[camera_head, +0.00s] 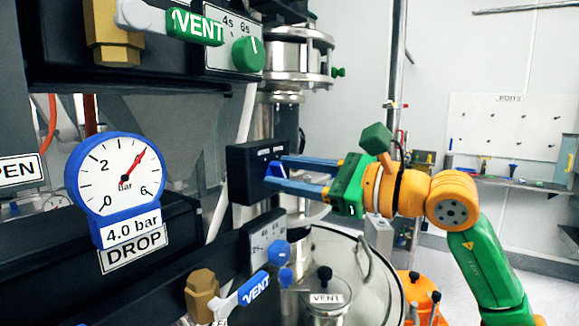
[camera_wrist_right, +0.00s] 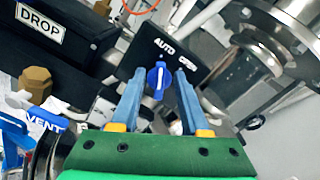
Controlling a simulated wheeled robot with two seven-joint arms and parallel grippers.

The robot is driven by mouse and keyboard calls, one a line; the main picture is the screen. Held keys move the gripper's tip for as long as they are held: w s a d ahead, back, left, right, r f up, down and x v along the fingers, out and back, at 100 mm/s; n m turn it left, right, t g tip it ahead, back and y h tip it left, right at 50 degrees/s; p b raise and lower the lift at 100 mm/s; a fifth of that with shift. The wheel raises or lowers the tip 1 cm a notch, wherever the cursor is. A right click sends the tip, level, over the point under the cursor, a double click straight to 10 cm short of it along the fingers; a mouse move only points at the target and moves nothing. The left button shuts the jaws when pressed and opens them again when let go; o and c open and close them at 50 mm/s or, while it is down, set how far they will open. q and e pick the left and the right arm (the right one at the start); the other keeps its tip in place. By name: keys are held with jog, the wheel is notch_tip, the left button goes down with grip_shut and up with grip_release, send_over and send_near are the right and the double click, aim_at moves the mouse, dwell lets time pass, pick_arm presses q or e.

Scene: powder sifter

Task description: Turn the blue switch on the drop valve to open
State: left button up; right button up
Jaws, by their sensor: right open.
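The blue switch (camera_wrist_right: 159,82) sits on a black box (camera_wrist_right: 165,50) between the fingers of my right gripper (camera_wrist_right: 161,74) in the right wrist view. Its white mark runs nearly upright in that view. The box carries the label AUTO and a second label too blurred to read surely. In the head view my right gripper (camera_head: 279,172) reaches in from the right, its blue fingers open at the face of the black box (camera_head: 243,175). My left gripper is not in view.
A blue gauge (camera_head: 121,178) with a DROP label (camera_head: 135,249) is at the left. A blue VENT lever (camera_head: 253,289) lies below the box and a green VENT lever (camera_head: 195,27) above. A steel vessel (camera_head: 345,265) stands below my right gripper.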

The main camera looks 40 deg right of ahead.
jog(key=shift+s, duration=0.25)
grip_shut()
